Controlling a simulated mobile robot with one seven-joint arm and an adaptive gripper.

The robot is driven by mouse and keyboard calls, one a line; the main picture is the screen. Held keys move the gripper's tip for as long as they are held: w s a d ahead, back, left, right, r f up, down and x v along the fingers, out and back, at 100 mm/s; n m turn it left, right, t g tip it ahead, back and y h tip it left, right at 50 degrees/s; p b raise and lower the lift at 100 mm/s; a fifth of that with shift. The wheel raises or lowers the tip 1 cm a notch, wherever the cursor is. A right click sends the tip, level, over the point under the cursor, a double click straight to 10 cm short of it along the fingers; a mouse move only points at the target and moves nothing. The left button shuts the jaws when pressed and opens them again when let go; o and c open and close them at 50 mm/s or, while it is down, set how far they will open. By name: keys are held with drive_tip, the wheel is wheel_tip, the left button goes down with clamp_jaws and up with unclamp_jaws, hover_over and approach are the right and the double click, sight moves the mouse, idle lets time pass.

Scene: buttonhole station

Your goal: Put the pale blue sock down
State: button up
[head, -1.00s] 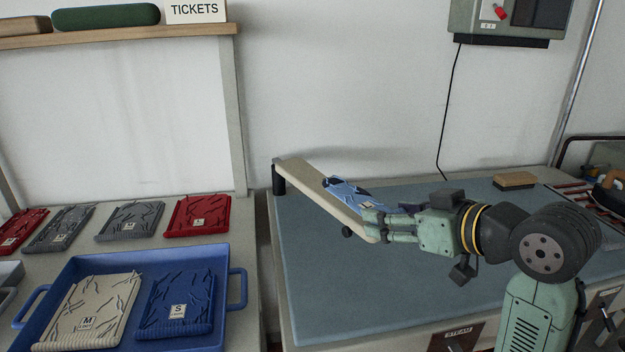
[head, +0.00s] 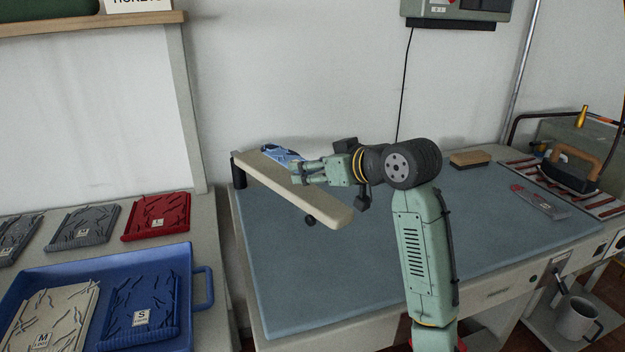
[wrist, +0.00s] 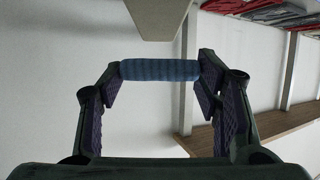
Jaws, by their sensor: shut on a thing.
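The pale blue sock (head: 284,155) shows in the head view by the far left part of a narrow cream board (head: 322,198). My gripper (head: 296,172) is shut on the sock's near end and reaches in over the board from the right. In the wrist view the sock's ribbed blue cuff (wrist: 160,70) spans between the two fingertips, and the board's end (wrist: 157,18) shows beyond it. The rest of the sock is hidden in the wrist view. I cannot tell whether the sock touches the board.
The board stands raised over a blue-grey worktop (head: 330,270), mostly clear in front. A brush (head: 470,158) and an iron (head: 572,170) are at the right, with a wall box (head: 455,12) above.

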sight(313, 194)
drive_tip(key=f+b, duration=0.1)
drive_tip(key=f, duration=0.1)
drive_tip(key=w+f+b, duration=0.1)
drive_tip(key=f+b, duration=0.1)
drive_tip(key=shift+a, duration=0.2)
drive_tip(key=shift+r, duration=0.15)
drive_tip(key=shift+f, duration=0.5)
drive_tip(key=shift+f+b, duration=0.1)
drive_tip(key=shift+b, duration=0.2)
drive_tip(key=o, duration=0.9)
drive_tip(key=shift+o, duration=0.2)
